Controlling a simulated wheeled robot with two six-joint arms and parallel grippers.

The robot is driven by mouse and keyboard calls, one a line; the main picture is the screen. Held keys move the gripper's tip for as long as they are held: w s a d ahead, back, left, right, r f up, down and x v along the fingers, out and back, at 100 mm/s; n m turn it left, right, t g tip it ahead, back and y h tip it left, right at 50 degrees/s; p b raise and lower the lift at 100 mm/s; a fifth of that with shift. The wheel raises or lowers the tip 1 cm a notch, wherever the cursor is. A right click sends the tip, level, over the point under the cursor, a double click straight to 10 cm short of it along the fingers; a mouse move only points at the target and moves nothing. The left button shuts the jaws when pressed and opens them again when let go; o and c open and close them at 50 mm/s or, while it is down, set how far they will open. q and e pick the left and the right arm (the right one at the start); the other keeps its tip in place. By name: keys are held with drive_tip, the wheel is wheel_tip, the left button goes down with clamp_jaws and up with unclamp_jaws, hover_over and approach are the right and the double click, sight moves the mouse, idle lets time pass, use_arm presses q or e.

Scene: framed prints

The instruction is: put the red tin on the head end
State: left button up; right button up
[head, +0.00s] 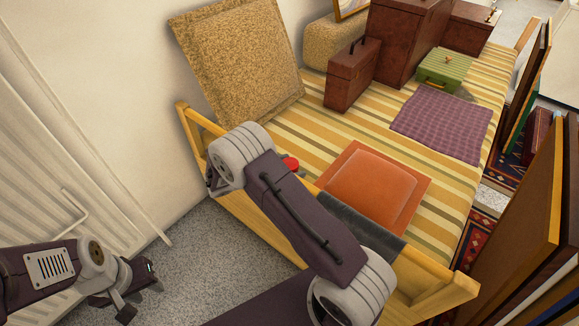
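A small red rounded thing (290,163), perhaps the red tin, shows on the striped bed just beyond my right arm's wrist. The arm hides part of it. The bed (345,130) has a wooden end board (255,235) on the near side; I cannot tell which end is the head end. My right gripper (213,184) is mostly hidden under its wrist, over the left part of the near board, and its fingers are unclear. My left gripper (138,285) hangs over the grey floor at the lower left, away from the bed; its finger opening is unclear.
An orange cushion (372,187) and a purple cloth (440,122) lie on the bed. A tan cushion (240,55) leans on the wall. Brown cases (352,75) and a green striped case (443,70) stand farther back. Large panels (520,220) stand at the right.

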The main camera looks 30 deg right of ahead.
drive_tip(key=shift+a+r+p, duration=0.2)
drive_tip(key=shift+r+p, duration=0.1)
drive_tip(key=shift+r, duration=0.05)
drive_tip(key=p+v, duration=0.6)
drive_tip(key=v, duration=0.5)
drive_tip(key=shift+a, duration=0.35)
drive_tip(key=shift+f, duration=0.1)
